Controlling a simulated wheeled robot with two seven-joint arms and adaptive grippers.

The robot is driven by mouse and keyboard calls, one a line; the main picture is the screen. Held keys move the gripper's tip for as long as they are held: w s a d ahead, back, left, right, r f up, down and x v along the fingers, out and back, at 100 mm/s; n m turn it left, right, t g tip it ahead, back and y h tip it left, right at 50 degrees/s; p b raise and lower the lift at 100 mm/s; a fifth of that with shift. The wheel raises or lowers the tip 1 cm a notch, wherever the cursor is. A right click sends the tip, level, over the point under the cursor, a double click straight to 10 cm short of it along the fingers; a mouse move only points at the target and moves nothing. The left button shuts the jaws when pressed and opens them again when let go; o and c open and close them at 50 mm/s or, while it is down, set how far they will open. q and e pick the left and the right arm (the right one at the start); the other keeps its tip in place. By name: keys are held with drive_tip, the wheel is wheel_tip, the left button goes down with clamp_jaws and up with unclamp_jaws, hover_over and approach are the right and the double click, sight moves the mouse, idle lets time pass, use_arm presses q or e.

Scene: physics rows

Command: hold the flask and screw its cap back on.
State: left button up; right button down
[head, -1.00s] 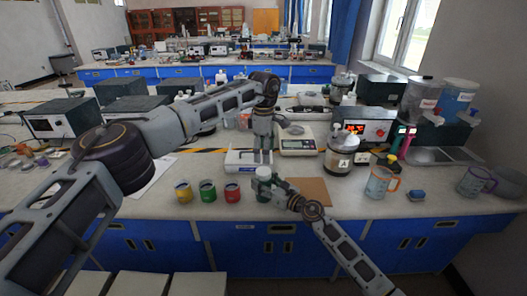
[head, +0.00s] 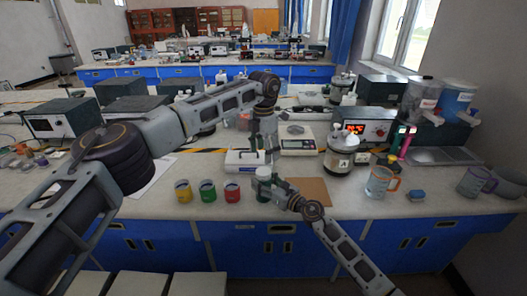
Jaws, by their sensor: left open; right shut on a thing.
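A small dark green flask (head: 263,188) stands upright near the bench's front edge, with a paler top. Whether that pale top is the cap or the flask's own neck is too small to tell. My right gripper (head: 268,187) is shut on the flask from its right side and partly hides it. My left gripper (head: 264,155) points down above the flask, its fingers spread apart and empty, a little clear of the flask's top.
A white balance-like device (head: 235,161) stands just behind the flask. Yellow, green (head: 208,191) and red jars stand to its left.

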sight(263, 171)
use_arm(q)
drive_tip(key=n, duration=0.7)
drive_tip(key=shift+n, duration=0.4)
drive_tip(key=n, duration=0.4)
drive_tip(key=shift+s+a, duration=0.1)
drive_tip(key=shift+n, duration=1.7)
drive_tip(key=shift+f, duration=0.2)
drive_tip(key=shift+f, duration=3.8)
